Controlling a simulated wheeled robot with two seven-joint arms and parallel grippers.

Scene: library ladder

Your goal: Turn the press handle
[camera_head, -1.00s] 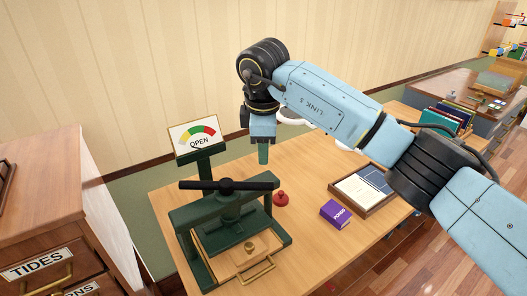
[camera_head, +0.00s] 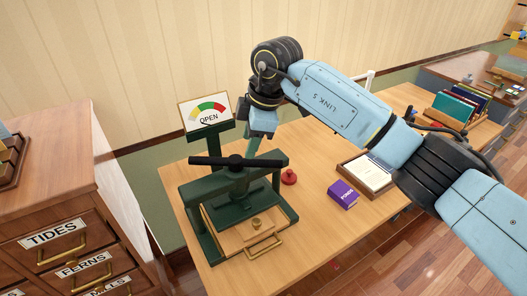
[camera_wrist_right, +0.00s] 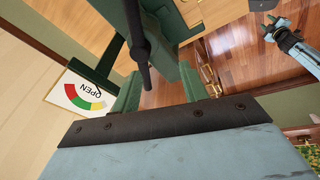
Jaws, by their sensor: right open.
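The dark green press (camera_head: 190,200) stands on the wooden desk, with its black bar handle (camera_head: 215,160) lying crosswise on top. A gauge sign reading OPEN (camera_head: 207,113) stands behind it. My right gripper (camera_head: 250,146) is open, pointing down just behind the handle's right half; I cannot tell whether it touches. In the right wrist view the green fingers (camera_wrist_right: 160,92) are apart, and the black handle (camera_wrist_right: 142,60) runs toward the space between them.
A tray with brass handle (camera_head: 265,245) lies in the press. A red knobbed object (camera_head: 289,177), a purple box (camera_head: 343,194) and a framed tray (camera_head: 350,167) are to its right. Labelled wooden drawers (camera_head: 50,235) stand at left. Bare desk lies in front right.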

